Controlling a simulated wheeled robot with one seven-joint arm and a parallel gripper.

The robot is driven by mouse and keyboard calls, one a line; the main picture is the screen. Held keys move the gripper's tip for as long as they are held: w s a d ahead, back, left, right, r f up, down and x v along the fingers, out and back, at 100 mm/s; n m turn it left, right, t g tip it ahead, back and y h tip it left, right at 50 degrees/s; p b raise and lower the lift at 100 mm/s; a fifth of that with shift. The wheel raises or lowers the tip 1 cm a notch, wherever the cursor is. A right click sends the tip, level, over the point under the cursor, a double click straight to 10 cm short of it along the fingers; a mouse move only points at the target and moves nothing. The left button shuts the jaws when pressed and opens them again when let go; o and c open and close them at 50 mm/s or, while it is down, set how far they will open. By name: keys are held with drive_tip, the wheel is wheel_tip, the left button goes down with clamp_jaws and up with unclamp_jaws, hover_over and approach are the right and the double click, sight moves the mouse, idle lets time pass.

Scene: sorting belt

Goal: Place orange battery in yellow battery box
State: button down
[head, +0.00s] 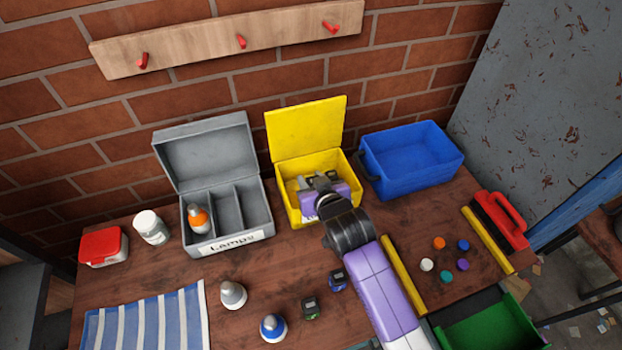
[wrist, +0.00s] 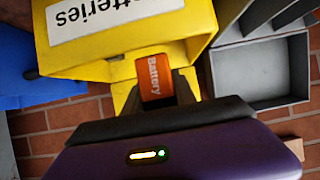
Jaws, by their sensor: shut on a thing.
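The orange battery (wrist: 155,77), with white lettering, is between my gripper's two fingers (wrist: 157,88) in the wrist view. My gripper is shut on it. In the head view my gripper (head: 318,184) is over the opening of the yellow battery box (head: 305,118), whose lid stands open. The battery cannot be made out in the head view. In the wrist view the battery overlaps the rim of the yellow box (wrist: 95,62), which bears a "Batteries" label. I cannot tell how far it is inside.
A grey lamp box (head: 225,240) with an orange bulb stands left of the yellow box; a blue bin (head: 415,178) stands right. A dark green battery (head: 311,309), a blue battery (head: 338,280) and two bulbs lie in front.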

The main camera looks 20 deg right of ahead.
drive_tip(key=shift+f, duration=0.4)
drive_tip(key=c, duration=1)
unclamp_jaws()
drive_tip(key=shift+r, duration=0.15)
drive_tip(key=v, duration=1.2)
drive_tip(key=shift+r+b, duration=0.3)
drive_tip(key=shift+r, duration=0.15)
